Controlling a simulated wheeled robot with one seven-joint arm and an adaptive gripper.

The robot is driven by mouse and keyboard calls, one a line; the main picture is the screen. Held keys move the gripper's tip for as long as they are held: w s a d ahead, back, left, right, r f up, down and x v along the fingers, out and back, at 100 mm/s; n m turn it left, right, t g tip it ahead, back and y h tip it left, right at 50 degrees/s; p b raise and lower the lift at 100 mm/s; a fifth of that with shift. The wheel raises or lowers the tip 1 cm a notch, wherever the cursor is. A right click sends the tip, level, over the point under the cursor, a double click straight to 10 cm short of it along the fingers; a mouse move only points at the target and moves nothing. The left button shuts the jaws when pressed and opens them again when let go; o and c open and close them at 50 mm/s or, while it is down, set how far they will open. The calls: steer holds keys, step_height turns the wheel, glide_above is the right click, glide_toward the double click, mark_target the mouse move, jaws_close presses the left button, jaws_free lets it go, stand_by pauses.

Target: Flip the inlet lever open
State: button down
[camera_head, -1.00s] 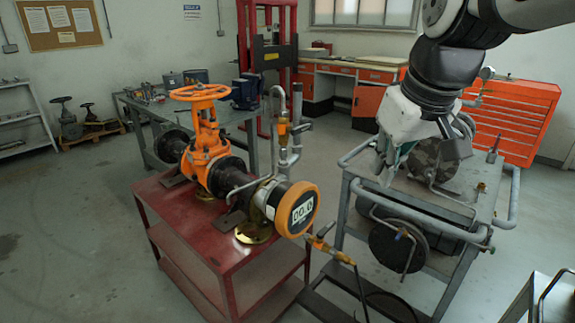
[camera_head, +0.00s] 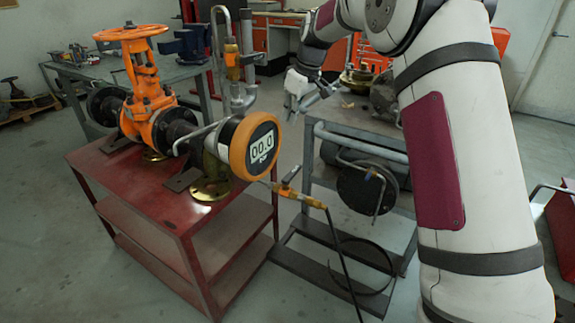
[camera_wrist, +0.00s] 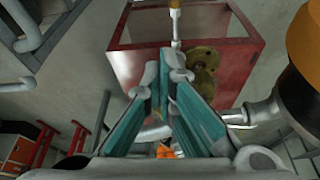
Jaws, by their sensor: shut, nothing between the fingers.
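A small yellow valve (camera_head: 289,191) with a short lever (camera_head: 291,174) sits on the line in front of the gauge, where a black hose joins it. Another yellow valve (camera_head: 232,62) is on the upright pipe behind the gauge; I cannot tell how its handle lies. My gripper (camera_head: 290,112) is right of the gauge, above and apart from the front valve in the head view. In the wrist view my gripper (camera_wrist: 171,66) has its teal fingers together, with nothing held. A yellow fitting with a thin rod (camera_wrist: 175,22) shows beyond the fingertips; which valve it belongs to is unclear.
The orange-ringed gauge (camera_head: 262,148) reads 00.0 and stands close to my gripper. The orange gate valve (camera_head: 147,110) is on the red cart (camera_head: 120,178). A black hose (camera_head: 340,245) hangs toward the floor.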

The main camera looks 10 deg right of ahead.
steer(key=n+b, duration=0.1)
steer(key=b, duration=0.1)
glide_above(292, 174)
steer(key=w, duration=0.6)
step_height(292, 174, down, 10)
steer(key=shift+s+r, duration=0.15)
steer(key=shift+r, duration=0.05)
step_height(292, 174, down, 9)
steer(key=b, duration=0.1)
steer(key=shift+s+d+f, duration=0.2)
steer(key=shift+s+d, duration=0.1)
